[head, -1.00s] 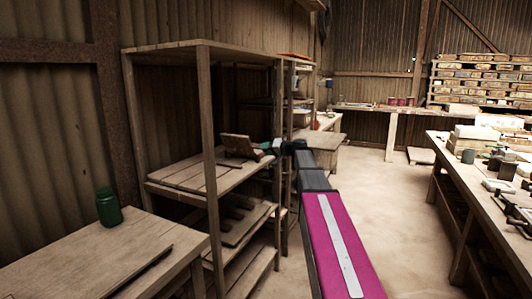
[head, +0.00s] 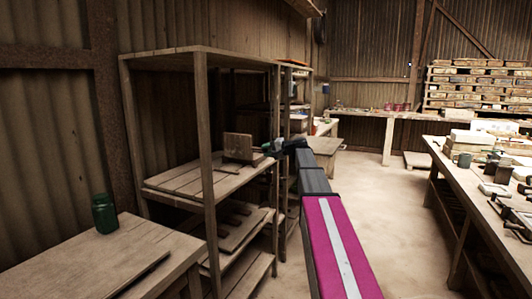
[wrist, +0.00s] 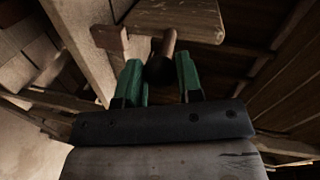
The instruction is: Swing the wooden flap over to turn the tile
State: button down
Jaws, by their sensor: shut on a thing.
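The wooden flap (head: 238,146) stands nearly upright on a shelf of the wooden rack, at the middle of the head view. In the wrist view the flap (wrist: 178,16) shows as a pale board at the top, with a short round wooden handle (wrist: 168,46) coming from it. My gripper (wrist: 159,64) has its green fingers on either side of this handle and is shut on it. In the head view my gripper (head: 266,149) is small, at the flap's right side. I cannot make out the tile in either view.
The wooden rack (head: 204,130) has upright posts close around the flap. A low table (head: 140,252) with a green jar (head: 105,214) stands at the left front. A workbench (head: 470,185) with tools runs along the right. The floor between is clear.

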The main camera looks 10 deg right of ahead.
jog(key=shift+w+d+f+m+g+y, duration=0.15)
jog(key=shift+w+d+m, duration=0.3)
jog(key=shift+m, duration=0.35)
jog(key=shift+w+d+m+g+y, duration=0.2)
jog(key=shift+w+d+m, duration=0.1)
jog(key=shift+w+m, duration=0.4)
jog(key=shift+w+d+f+m+g+y, duration=0.15)
jog(key=shift+w+d+m, duration=0.25)
jog(key=shift+m, duration=0.5)
jog(key=shift+r, duration=0.1)
jog(key=c, duration=0.8)
grip_release()
jog(key=v, duration=1)
jog(key=shift+s+d, duration=0.2)
jog(key=shift+d, duration=0.15)
